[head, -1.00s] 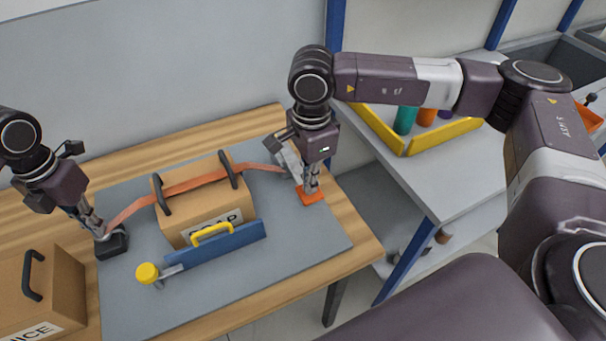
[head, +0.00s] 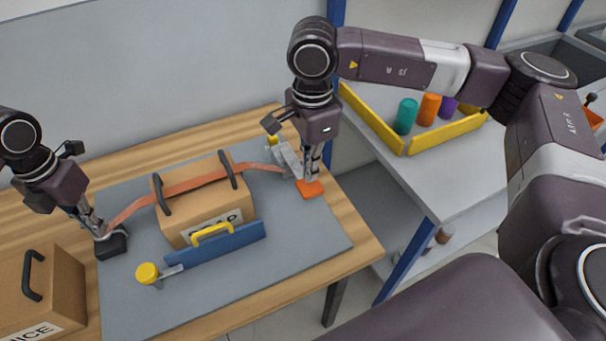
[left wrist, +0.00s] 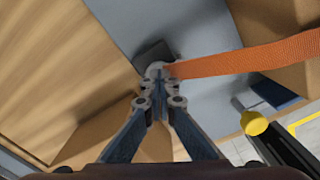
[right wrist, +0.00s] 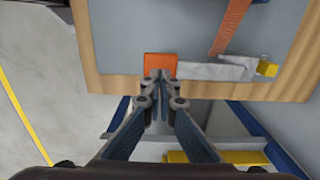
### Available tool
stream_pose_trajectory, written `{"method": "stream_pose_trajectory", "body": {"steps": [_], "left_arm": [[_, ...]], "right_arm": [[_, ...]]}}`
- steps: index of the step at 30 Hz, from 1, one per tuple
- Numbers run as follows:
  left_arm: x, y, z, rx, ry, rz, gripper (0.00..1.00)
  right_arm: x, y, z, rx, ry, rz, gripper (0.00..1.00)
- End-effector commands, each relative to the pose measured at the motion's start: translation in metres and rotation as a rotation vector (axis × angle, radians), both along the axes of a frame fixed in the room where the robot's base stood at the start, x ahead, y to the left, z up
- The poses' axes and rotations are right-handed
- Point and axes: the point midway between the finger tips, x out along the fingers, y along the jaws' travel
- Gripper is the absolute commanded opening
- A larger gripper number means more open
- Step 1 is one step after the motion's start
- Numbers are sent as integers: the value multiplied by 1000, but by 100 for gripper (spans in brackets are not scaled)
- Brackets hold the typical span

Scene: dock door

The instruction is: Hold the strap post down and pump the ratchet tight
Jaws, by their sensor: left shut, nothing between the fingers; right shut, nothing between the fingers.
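The strap post (head: 111,245) is a dark block at the left end of the grey mat. My left gripper (head: 102,232) is shut, its fingertips at the top of the post; the left wrist view shows the tips over the post (left wrist: 152,54). An orange strap (head: 190,184) runs from the post over a cardboard box (head: 201,210) to the grey ratchet (head: 286,158). The ratchet has an orange handle end (head: 311,188), which also shows in the right wrist view (right wrist: 160,64). My right gripper (head: 309,177) is shut, its fingertips at the orange end; I cannot tell whether they touch.
A blue bar with a yellow handle (head: 212,234) and a yellow knob (head: 147,273) are in front of the box. Another box (head: 40,292) stands at the left. A yellow-edged tray (head: 403,145) with coloured cylinders is on the right bench.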

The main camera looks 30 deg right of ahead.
Motion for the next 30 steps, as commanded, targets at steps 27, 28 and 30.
{"method": "stream_pose_trajectory", "body": {"steps": [27, 28, 30], "left_arm": [[0, 1, -1, 1, 0, 1, 0], [0, 1, -1, 1, 0, 1, 0], [0, 1, -1, 1, 0, 1, 0]], "right_arm": [[0, 0, -24, 0, 1, 0, 0], [0, 0, -25, 0, 1, 0, 0], [0, 0, -27, 0, 1, -1, 0]]}}
